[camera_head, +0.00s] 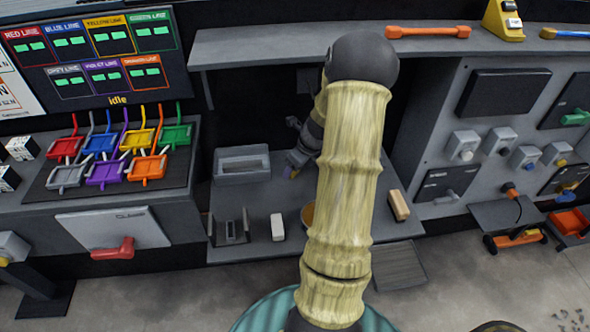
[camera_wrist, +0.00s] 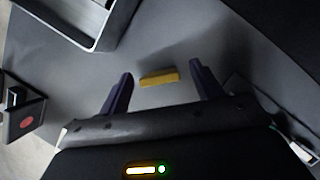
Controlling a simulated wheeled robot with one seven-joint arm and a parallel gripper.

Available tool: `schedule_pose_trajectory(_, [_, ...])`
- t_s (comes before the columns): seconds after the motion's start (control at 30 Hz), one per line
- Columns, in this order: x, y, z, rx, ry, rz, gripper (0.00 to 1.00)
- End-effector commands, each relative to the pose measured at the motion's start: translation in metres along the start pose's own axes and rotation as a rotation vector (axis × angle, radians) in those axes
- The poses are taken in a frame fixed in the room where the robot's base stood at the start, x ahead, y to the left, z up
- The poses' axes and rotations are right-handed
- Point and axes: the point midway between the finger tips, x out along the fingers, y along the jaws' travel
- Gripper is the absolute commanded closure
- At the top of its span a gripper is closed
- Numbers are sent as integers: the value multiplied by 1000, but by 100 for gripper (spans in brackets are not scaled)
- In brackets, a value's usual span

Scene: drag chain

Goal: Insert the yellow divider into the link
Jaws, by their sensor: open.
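The yellow divider (camera_wrist: 159,77) is a small bar lying on the grey bench top in the wrist view. My gripper (camera_wrist: 161,74) is open, with one dark purple finger on each side of the divider and a visible gap to each. A dark upright fixture (camera_head: 231,230) stands at the front left of the bench. I cannot make out the link for certain.
A grey open tray (camera_head: 242,178) stands left of my gripper; its rim shows in the wrist view (camera_wrist: 88,44). A white block (camera_head: 277,227) and a tan block (camera_head: 398,204) lie on the bench. A shelf (camera_head: 260,46) overhangs the back. My arm hides the bench's middle.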

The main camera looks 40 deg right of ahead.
Motion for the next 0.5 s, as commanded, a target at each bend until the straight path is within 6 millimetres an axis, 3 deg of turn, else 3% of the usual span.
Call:
schedule_pose_trajectory(0.1, [11,0,0,0,0,0,35])
schedule_pose_trajectory(0.5, [12,0,0,0,0,-1,35])
